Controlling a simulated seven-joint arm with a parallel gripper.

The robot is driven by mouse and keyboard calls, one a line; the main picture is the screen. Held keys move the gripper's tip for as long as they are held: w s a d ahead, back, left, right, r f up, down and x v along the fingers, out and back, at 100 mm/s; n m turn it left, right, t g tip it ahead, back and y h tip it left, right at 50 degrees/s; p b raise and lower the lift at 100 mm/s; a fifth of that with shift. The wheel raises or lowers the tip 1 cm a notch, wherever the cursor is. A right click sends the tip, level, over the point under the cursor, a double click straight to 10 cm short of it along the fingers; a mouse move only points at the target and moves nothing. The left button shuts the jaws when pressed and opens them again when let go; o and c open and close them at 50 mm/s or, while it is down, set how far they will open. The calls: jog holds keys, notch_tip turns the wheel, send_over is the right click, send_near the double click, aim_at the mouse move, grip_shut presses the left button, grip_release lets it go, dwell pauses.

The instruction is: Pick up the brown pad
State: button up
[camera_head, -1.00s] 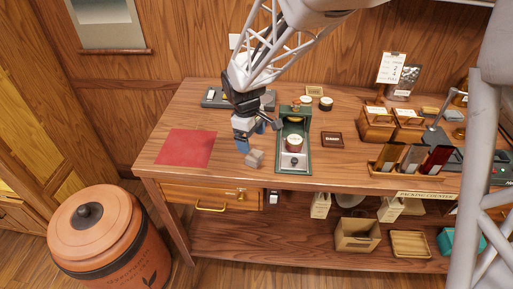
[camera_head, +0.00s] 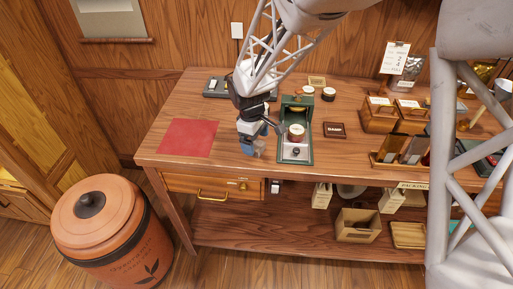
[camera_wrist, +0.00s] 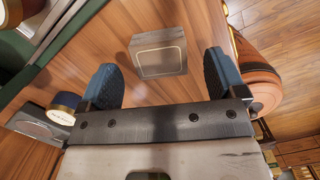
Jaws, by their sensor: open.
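A flat dark brown pad with pale lettering (camera_head: 335,130) lies on the table, right of the green press. A small grey-brown block with a pale outline on its face (camera_wrist: 158,52) lies on the wood in the wrist view. In the head view the block (camera_head: 260,149) is partly hidden by my gripper. My gripper (camera_head: 250,147) is over the table just left of the press. Its two blue fingers are apart and empty, and in the wrist view my gripper (camera_wrist: 163,80) has the block ahead of the gap between them. I see no contact with it.
The green press (camera_head: 296,158) stands close to the right of my gripper. A red mat (camera_head: 187,138) lies to the left. The table's front edge is near.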

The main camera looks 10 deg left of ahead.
jog(key=shift+d+f, duration=0.15)
jog(key=shift+f, duration=1.1)
jog(key=c, duration=1.1)
jog(key=shift+o, duration=0.2)
jog(key=shift+r, duration=0.15)
jog(key=shift+r, duration=0.6)
notch_tip(320, 180, up, 2)
jog(key=s+d, duration=0.3)
jog(key=s, duration=0.4)
jog(key=s+d+r, duration=0.1)
jog(key=s+d, duration=0.2)
jog(key=s, duration=0.4)
jog(key=shift+s+d+r, duration=0.2)
jog(key=shift+s+r, duration=0.05)
jog(key=shift+s, duration=0.15)
